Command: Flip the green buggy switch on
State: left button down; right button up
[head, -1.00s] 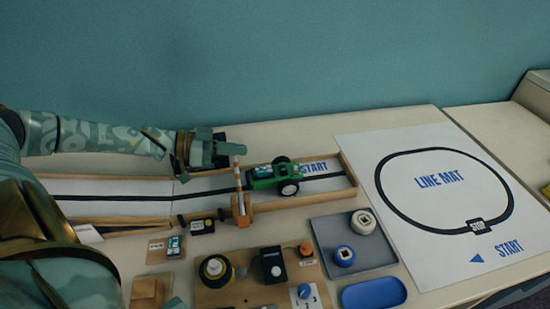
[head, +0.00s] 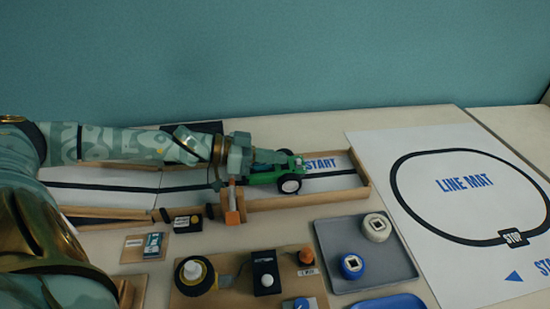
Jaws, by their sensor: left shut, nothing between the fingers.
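The green buggy (head: 264,178) stands on the white track lane beside the START lettering, its dark wheels showing at its right end. My left gripper (head: 252,158) is shut and empty, at the left end of the buggy and over its upper side. It covers part of the body. I cannot tell whether the fingers touch it. The buggy's switch is too small or too hidden to make out. My right gripper is out of view.
An orange gate post (head: 232,204) stands at the buggy's left end. Low wooden walls (head: 330,197) edge the lane. In front lie a board (head: 215,296) with controls and a grey tray (head: 394,266) with two spools. A line mat (head: 449,215) lies to the right.

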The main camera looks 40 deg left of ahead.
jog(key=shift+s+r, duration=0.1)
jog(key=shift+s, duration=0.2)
